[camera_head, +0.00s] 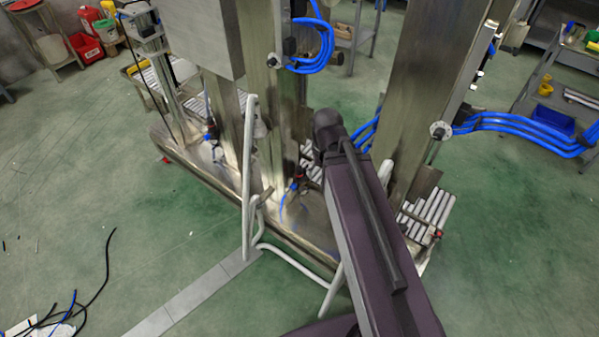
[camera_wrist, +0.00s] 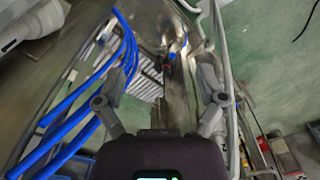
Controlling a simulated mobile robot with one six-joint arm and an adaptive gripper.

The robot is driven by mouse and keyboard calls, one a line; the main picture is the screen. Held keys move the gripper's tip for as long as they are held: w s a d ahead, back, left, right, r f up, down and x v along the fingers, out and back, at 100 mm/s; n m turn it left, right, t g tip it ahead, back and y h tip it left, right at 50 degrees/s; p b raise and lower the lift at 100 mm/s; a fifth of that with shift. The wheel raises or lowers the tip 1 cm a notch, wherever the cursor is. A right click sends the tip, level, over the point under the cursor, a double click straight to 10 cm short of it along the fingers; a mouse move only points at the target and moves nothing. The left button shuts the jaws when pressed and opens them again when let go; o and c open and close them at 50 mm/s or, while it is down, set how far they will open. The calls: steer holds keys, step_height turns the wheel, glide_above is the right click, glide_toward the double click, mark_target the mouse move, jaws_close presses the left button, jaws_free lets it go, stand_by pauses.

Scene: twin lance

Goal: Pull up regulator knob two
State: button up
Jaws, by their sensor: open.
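My gripper (camera_wrist: 166,76) is open in the wrist view, its two grey fingers spread with nothing held between them. A small dark fitting with red and blue parts (camera_wrist: 171,56), possibly a regulator, shows beyond and between the fingers, apart from them. In the head view, a small regulator-like fitting with a red part (camera_head: 299,178) stands low on the steel machine base, left of my arm. Another with a blue part (camera_head: 211,133) is farther left. I cannot tell which is knob two. My gripper is hidden in the head view behind my dark arm.
Tall steel columns (camera_head: 424,90) rise from the machine base. A white tubular frame (camera_head: 247,190) stands in front of it. Blue hoses (camera_wrist: 75,110) run along the left in the wrist view. Loose cables (camera_head: 60,310) lie on the floor.

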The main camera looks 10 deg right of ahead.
mark_target(300, 170)
steer(key=w+a+f+t+b, duration=0.1)
steer(key=w+f+t+b, duration=0.3)
steer(key=w+f+b, duration=2.2)
steer(key=shift+w+f+t+b, duration=0.3)
steer(key=shift+w+b, duration=0.1)
steer(key=shift+b, duration=0.3)
steer(key=shift+a, duration=0.1)
steer(key=shift+f, duration=0.1)
steer(key=b+x, duration=1.2)
steer(key=x, duration=0.1)
steer(key=shift+w+f+b, duration=0.1)
steer(key=shift+f+b, duration=0.1)
steer(key=shift+b, duration=0.15)
jaws_close()
